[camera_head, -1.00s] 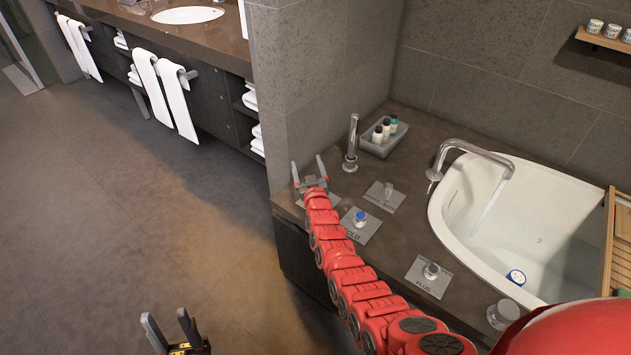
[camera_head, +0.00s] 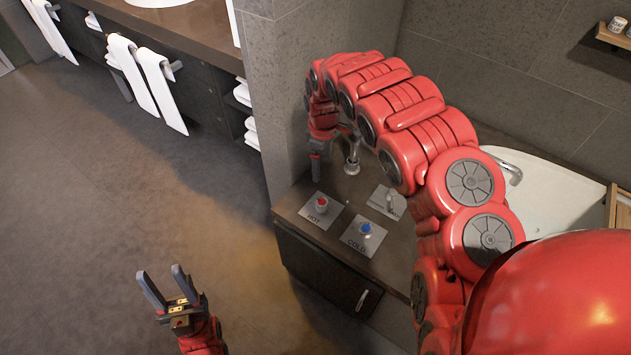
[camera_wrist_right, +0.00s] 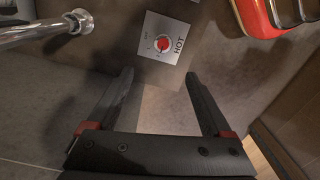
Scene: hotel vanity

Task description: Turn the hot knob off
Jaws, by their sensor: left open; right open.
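The hot knob (camera_head: 321,204) has a red top and sits on a square metal plate marked HOT near the left front corner of the counter. It also shows in the right wrist view (camera_wrist_right: 163,43), beyond the fingertips. My right gripper (camera_head: 316,168) hangs above and behind the hot plate, pointing down, apart from the knob. In the right wrist view its fingers (camera_wrist_right: 160,75) are spread with nothing between them. My left gripper (camera_head: 163,287) is open and empty over the floor at the lower left.
The blue-topped cold knob (camera_head: 365,228) is right of the hot knob. A chrome fixture (camera_head: 352,158) stands behind, close to my right gripper. My right arm hides much of the tub (camera_head: 560,205) and counter. The wall corner is just left of that gripper.

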